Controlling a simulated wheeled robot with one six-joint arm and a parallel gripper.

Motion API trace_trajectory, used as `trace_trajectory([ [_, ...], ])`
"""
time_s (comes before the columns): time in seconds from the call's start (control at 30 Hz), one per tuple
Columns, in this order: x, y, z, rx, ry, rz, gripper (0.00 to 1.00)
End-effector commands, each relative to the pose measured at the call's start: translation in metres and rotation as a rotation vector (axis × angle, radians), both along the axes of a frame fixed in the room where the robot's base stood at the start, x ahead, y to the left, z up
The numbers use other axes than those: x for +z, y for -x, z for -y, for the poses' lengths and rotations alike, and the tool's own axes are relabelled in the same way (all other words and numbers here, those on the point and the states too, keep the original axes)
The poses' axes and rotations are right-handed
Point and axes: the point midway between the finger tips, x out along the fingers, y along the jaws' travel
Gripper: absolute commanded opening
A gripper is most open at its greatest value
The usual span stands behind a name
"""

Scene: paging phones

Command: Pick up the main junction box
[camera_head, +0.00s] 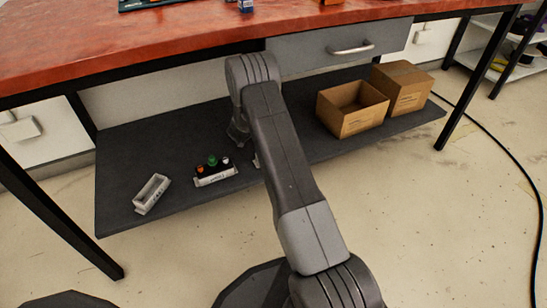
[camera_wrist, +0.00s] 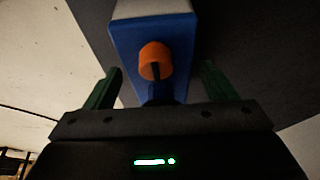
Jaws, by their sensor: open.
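In the wrist view, a blue box (camera_wrist: 182,42) with a pale grey end and a round orange knob sits between my fingers. It may be the main junction box; no label is readable. My gripper (camera_wrist: 160,75) is open, with one green finger on each side of the box and visible gaps between. In the head view, my arm reaches down under the red table to the dark lower shelf (camera_head: 130,150). My gripper and most of what is by it are hidden there behind my arm; only a small pale edge shows beside it.
An open cardboard box (camera_head: 345,125) and a closed one (camera_head: 408,82) stand right. The red tabletop (camera_head: 150,35) and drawer (camera_head: 310,46) are overhead.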

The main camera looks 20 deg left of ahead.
Motion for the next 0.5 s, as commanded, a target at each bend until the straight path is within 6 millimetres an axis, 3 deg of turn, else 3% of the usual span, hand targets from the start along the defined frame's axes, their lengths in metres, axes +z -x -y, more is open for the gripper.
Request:
trace_trajectory([
  [0.07, 0.0007, 0.0000, -0.0001, 0.000, 0.000, 0.000, 0.78],
  [0.33, 0.0008, 0.0002, -0.0001, 0.000, 0.000, 0.000, 0.25],
  [0.5, 0.0014, -0.0002, -0.0003, 0.000, -0.001, 0.001, 0.25],
])
